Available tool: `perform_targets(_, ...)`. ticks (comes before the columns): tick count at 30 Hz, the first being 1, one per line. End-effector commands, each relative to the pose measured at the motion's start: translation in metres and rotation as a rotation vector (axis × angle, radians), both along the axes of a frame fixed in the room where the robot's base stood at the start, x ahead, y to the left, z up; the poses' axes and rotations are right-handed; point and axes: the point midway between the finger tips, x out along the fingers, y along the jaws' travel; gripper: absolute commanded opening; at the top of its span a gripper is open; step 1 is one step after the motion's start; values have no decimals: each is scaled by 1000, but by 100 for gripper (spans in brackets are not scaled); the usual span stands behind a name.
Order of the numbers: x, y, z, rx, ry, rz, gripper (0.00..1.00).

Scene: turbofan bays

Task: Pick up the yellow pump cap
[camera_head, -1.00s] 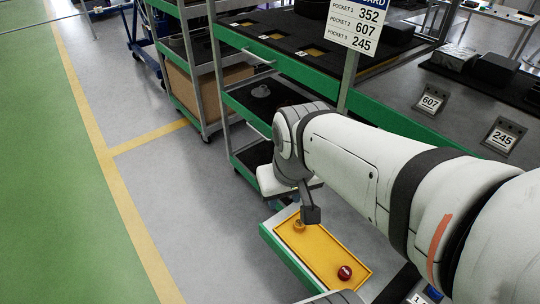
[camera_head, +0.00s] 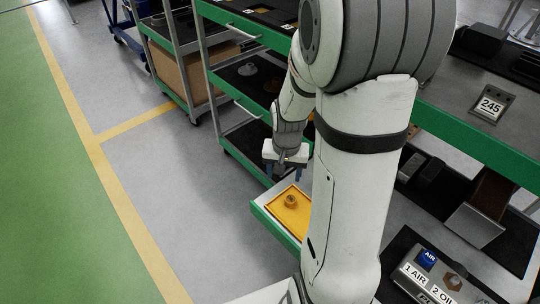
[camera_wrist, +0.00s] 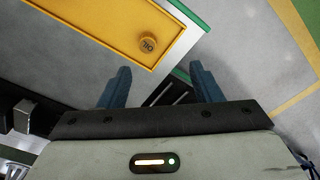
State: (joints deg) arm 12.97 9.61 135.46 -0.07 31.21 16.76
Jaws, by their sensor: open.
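The yellow pump cap (camera_head: 291,200) is a small round knob on the yellow tray (camera_head: 284,226). In the wrist view the cap (camera_wrist: 148,43) shows dark lettering on its top and sits near the corner of the tray (camera_wrist: 95,50). My gripper (camera_head: 286,172) is open and empty, above and beyond the cap in the head view. In the wrist view my gripper's two blue fingers (camera_wrist: 161,78) are wide apart, with the cap ahead of their tips and not between them. My arm hides the right part of the tray in the head view.
The tray lies on a green-edged surface (camera_head: 268,222) low beside the shelf cart (camera_head: 232,150). A green-edged bench (camera_head: 470,130) with a 245 sign (camera_head: 490,103) stands at right. Grey floor (camera_head: 190,210) is clear on the left.

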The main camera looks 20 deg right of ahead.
Motion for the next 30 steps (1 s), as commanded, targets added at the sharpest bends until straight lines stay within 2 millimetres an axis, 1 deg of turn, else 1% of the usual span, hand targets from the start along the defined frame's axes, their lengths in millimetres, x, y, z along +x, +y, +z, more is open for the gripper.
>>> perform_targets(1, 3, -9, -22, 6, 22, -42, 59)
perform_targets(3, 6, -18, -43, 11, 37, -91, 59)
perform_targets(6, 8, -27, -65, 17, 52, -142, 59)
perform_targets(12, 8, -34, -87, 22, 64, -184, 59)
perform_targets(18, 9, -35, -107, 21, 64, -185, 59)
perform_targets(23, 10, -35, -120, 22, 65, -185, 59)
perform_targets(30, 14, -37, -150, 22, 65, -185, 59)
